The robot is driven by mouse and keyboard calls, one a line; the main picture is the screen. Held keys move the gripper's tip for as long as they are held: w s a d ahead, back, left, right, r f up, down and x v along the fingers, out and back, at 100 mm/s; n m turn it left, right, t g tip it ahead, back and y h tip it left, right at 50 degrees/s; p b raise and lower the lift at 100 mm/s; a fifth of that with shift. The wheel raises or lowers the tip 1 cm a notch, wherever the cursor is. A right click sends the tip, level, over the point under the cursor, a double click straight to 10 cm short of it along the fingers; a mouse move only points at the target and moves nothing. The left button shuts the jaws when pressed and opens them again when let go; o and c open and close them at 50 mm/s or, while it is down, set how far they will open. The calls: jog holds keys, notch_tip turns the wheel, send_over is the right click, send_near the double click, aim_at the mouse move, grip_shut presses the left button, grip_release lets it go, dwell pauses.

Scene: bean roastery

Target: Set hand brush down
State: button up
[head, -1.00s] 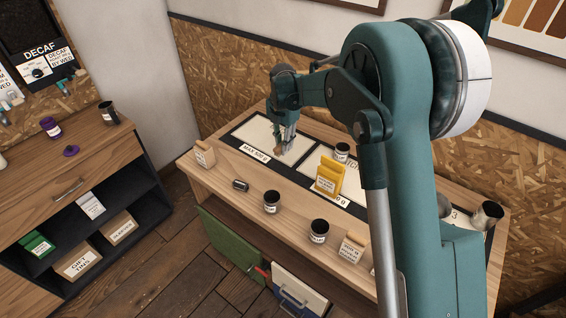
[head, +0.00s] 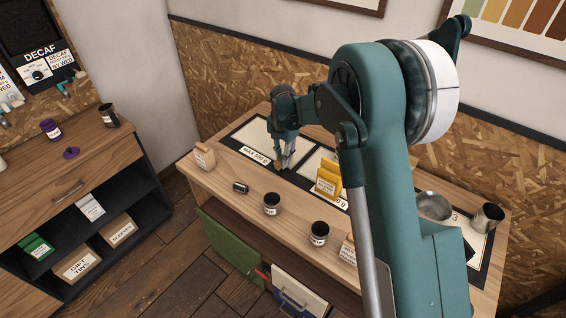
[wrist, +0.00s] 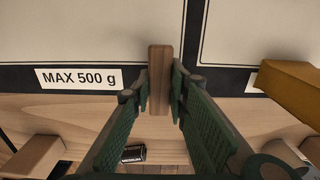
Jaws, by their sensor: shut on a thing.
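The hand brush (wrist: 160,62) shows in the wrist view as a plain wooden handle upright in the picture; its bristles are hidden. My gripper (wrist: 160,90) is shut on this handle, one finger on each side. In the head view my gripper (head: 284,162) points down near the front edge of the mats, just right of the "MAX 500 g" label (head: 255,155). Only a small brown bit of the brush (head: 279,165) shows at the fingertips there. I cannot tell whether it touches the bench.
A steel cup (head: 488,217) stands far right.

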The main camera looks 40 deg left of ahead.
jog(key=shift+f, duration=1.05)
jog(key=shift+f, duration=0.2)
jog(key=o, duration=0.9)
jog(key=shift+r, duration=0.1)
notch_tip(320, 180, up, 12)
jog(key=shift+r, duration=0.1)
dwell(0.5)
